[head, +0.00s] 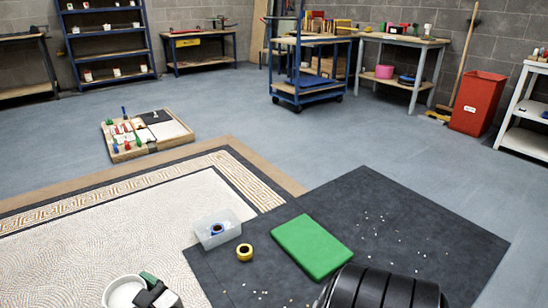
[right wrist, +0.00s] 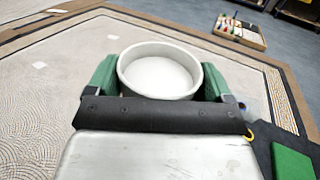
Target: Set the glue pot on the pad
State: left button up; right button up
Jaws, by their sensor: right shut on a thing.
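The glue pot (right wrist: 160,72) is a round, pale, open pot with white contents. My right gripper (right wrist: 160,80) is shut on it, a green finger on each side. In the head view the pot (head: 124,291) is at the bottom left, over the mosaic panel, with part of my right gripper (head: 154,290) beside it. The pot looks upright; its height above the panel is hard to tell. The green pad (head: 312,247) lies flat and bare on the dark mat, right of the pot; its corner shows in the right wrist view (right wrist: 292,163). My left gripper is not in view.
A clear plastic box (head: 217,229) and a yellow tape roll (head: 244,252) lie between pot and pad. Small pale chips are scattered on the dark mat (head: 440,250). A wooden tray of tools (head: 146,135) is farther back. My dark arm link covers the bottom right.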

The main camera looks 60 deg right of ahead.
aim_at(298, 237)
jog(key=i+z, duration=0.25)
jog(key=i, duration=0.15)
jog(key=i+j+z, duration=0.1)
jog(key=i+z, duration=0.15)
jog(key=i, duration=0.2)
jog(key=i+j+z, duration=0.25)
jog(key=i, duration=0.15)
jog(key=i+j+z, duration=0.15)
jog(key=i+z, duration=0.15)
jog(key=i+l+z, duration=0.25)
jog(key=z, duration=0.25)
jog(key=i+z, duration=0.95)
jog(key=i+j+z, duration=0.25)
jog(key=z, duration=0.2)
